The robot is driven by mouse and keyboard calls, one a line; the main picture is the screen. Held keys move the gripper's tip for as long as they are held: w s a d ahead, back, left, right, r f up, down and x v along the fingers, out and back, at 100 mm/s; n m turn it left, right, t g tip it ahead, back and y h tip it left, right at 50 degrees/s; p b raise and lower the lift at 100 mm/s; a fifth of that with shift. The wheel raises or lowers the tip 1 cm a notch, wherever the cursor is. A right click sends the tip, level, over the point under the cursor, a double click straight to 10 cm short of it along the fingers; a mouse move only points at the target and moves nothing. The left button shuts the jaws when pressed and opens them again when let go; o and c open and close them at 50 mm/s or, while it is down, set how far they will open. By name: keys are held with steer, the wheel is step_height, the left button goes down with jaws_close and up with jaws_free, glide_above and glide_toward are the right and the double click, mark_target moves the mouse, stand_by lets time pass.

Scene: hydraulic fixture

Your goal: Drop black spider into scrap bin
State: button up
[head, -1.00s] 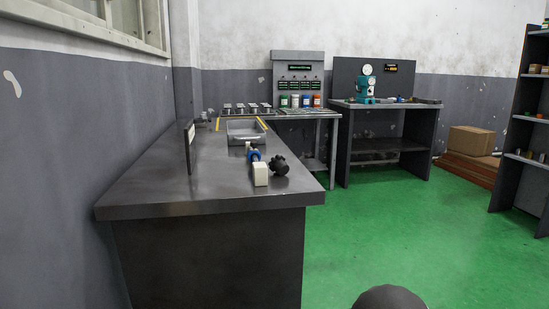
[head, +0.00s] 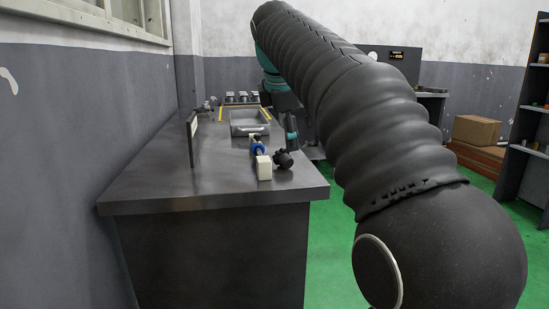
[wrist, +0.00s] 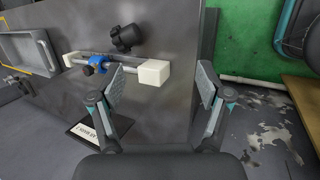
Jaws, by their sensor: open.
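The black spider (head: 283,159) is a dark, lobed piece on the grey bench top, beside a blue and white clamp or shaft fixture. It also shows in the wrist view (wrist: 126,37), beyond the fixture. My gripper (wrist: 163,85) is open and empty, its two fingers spread wide. In the picture it is below and right of the spider, apart from it, with the fixture's white block between the fingertips. A grey open metal tray (head: 250,132) stands farther back on the bench; its rim shows in the wrist view (wrist: 42,40). I cannot tell whether it is the scrap bin.
The blue and white fixture (head: 258,150) lies just left of the spider. An upright dark plate (head: 191,140) stands on the bench's left; a small label plate (wrist: 92,130) shows in the wrist view. Yellow strips edge the tray area. Green floor lies right of the bench.

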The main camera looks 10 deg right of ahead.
steer(key=w+a+r+n, duration=0.2)
steer(key=w+n, duration=0.2)
steer(key=w, duration=0.2)
glide_toward(285, 154)
steer(key=shift+h, duration=0.4)
steer(key=x, duration=0.3)
steer(key=a+x, duration=0.1)
steer(key=shift+s+d+f+b, duration=0.1)
steer(key=shift+f+b, duration=0.25)
steer(key=shift+f, duration=0.05)
steer(key=shift+b+x, duration=0.65)
steer(key=shift+x, duration=2.3)
steer(key=shift+d+r, duration=0.1)
steer(key=shift+r, duration=0.1)
steer(key=c, duration=1.3)
